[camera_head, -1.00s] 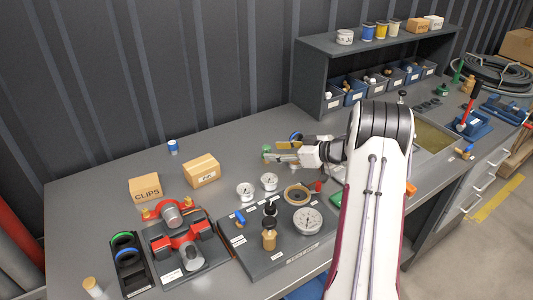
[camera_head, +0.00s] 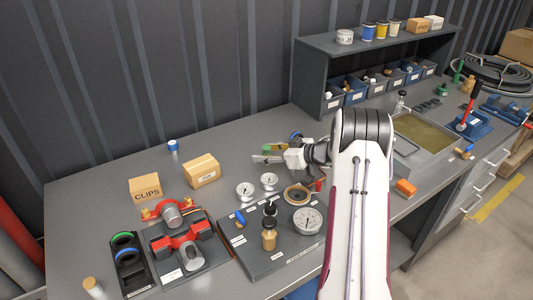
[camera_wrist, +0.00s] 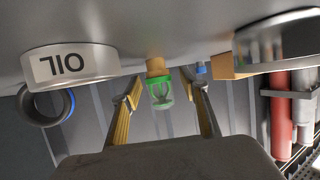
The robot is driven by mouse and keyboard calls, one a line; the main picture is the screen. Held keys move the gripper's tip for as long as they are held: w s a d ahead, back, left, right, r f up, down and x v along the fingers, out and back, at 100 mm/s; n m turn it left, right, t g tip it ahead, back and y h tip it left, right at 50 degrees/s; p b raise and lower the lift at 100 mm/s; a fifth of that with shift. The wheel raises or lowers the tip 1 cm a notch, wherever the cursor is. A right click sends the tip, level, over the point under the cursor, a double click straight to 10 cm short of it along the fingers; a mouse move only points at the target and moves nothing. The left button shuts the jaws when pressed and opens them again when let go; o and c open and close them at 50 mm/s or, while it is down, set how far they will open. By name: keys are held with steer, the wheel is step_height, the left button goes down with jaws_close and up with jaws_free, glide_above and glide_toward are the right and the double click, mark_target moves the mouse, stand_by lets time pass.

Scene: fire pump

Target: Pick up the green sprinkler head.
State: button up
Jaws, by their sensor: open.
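The green sprinkler head (camera_wrist: 160,92) stands between my gripper's two yellow-padded fingers in the wrist view, a little beyond the tips, with a brass-coloured end against the bench. In the head view the green sprinkler head (camera_head: 267,148) is a small patch, partly hidden by the fingers. My gripper (camera_head: 263,155) reaches low over the bench from the right, and its fingers are apart. In the wrist view my gripper (camera_wrist: 165,95) is open with a gap on each side of the sprinkler head. No contact is visible.
Gauges (camera_head: 270,181) and a mounting board (camera_head: 285,250) lie in front. A cardboard box (camera_head: 201,171) stands left, with clear bench between.

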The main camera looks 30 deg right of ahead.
mark_target(266, 146)
steer(key=c, duration=1.2)
steer(key=shift+r, duration=0.2)
steer(key=shift+c, duration=0.2)
steer(key=shift+r, duration=4.85)
